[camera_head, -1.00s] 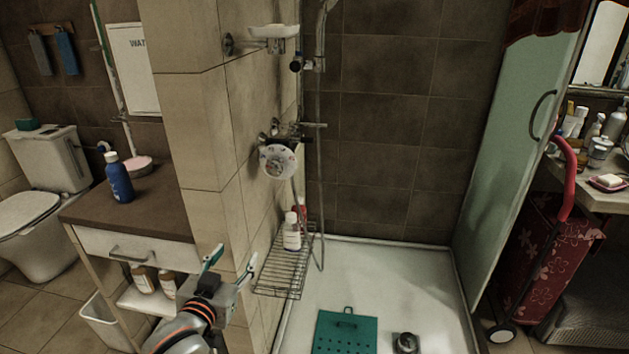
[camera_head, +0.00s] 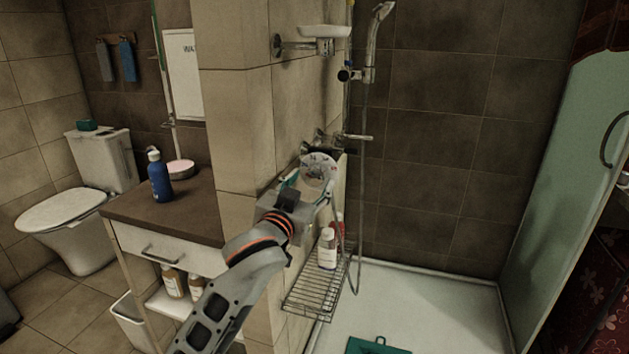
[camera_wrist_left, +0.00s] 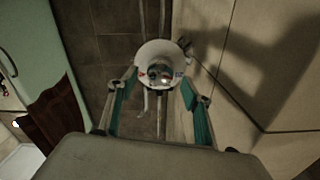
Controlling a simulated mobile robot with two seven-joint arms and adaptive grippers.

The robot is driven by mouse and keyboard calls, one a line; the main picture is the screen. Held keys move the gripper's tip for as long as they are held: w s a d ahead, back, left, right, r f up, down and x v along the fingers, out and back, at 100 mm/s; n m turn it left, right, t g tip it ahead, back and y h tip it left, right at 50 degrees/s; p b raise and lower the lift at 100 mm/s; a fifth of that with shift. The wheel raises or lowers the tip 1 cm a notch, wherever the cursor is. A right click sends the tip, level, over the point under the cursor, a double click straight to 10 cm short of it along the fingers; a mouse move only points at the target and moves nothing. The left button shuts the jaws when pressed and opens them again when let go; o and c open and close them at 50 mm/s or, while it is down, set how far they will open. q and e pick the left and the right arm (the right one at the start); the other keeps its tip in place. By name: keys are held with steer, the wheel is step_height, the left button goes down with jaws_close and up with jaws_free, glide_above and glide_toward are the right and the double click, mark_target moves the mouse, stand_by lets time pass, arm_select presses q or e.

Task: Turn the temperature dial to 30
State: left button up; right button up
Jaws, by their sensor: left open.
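The temperature dial (camera_head: 318,172) is a round white disc with markings, mounted on the shower fitting at the tiled wall. It also shows in the left wrist view (camera_wrist_left: 160,64), facing the camera, with a dark and shiny centre. Its numbers are too small to read. My left gripper (camera_head: 309,186) is open in front of the dial and hides its lower part in the head view. In the left wrist view, its teal-padded fingers (camera_wrist_left: 158,92) stand apart to the left and right, with the dial beyond and between them. Contact cannot be told. My right gripper is not in view.
The tiled wall (camera_head: 235,160) runs close beside my left arm. A wire rack (camera_head: 313,292) with a white bottle (camera_head: 327,249) hangs below the dial. A soap dish (camera_head: 325,31) and a shower head (camera_head: 381,12) are above. A blue bottle (camera_head: 160,178) stands on the cabinet.

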mark_target(314, 178)
arm_select(q)
steer(key=x, duration=0.3)
steer(key=shift+f+b, duration=0.1)
steer(key=shift+b, duration=0.2)
steer(key=shift+w+d, duration=0.1)
steer(key=shift+w, duration=0.05)
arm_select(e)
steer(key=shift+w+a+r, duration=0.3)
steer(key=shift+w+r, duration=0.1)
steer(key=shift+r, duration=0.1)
